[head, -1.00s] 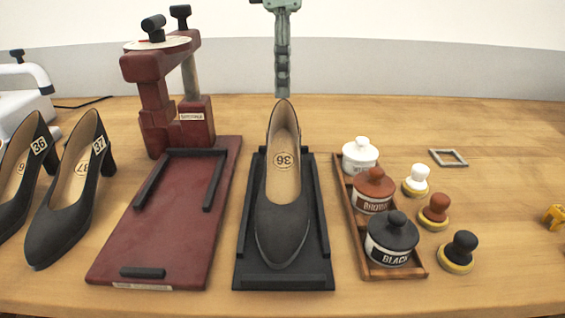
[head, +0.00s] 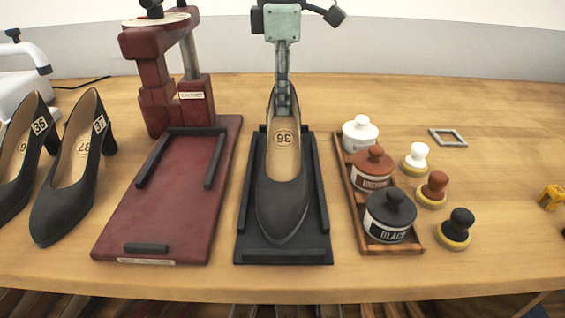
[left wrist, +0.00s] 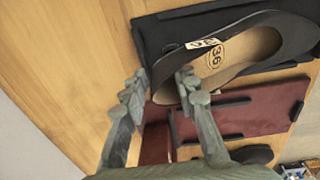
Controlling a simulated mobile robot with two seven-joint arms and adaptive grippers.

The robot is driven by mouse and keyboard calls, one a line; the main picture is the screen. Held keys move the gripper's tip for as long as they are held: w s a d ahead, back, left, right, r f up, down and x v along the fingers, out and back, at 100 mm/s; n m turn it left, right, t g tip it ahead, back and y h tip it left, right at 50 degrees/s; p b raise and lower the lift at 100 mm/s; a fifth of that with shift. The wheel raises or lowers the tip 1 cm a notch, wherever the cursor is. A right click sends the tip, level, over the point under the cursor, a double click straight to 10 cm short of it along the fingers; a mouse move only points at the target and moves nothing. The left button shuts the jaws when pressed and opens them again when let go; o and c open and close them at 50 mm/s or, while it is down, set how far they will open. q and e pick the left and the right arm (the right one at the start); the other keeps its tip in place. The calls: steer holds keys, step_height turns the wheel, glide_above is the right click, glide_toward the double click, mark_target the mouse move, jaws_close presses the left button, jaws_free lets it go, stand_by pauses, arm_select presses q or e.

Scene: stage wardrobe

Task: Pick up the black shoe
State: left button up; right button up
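The black shoe (head: 283,207), marked 36 inside, lies on a black tray (head: 283,256) with raised side rails, toe toward the front edge of the table. My left gripper (head: 284,108) is at its heel end and hides part of the back rim. In the left wrist view the shoe (left wrist: 283,28) lies past the fingertips. The two fingers of the gripper (left wrist: 162,88) stand apart: one overlaps the shoe's heel opening, the other is outside it. I cannot tell whether either finger touches the shoe. My right gripper is not in view.
Two more black shoes (head: 62,205) (head: 15,180) stand at the left. A dark red stand (head: 172,85) with a red base plate (head: 165,215) is beside the tray. Lidded pots in a wooden tray (head: 365,240) and several round-handled applicators (head: 455,228) are at the right.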

arm_select(q)
jaws_close()
steer(key=shift+r, duration=0.15)
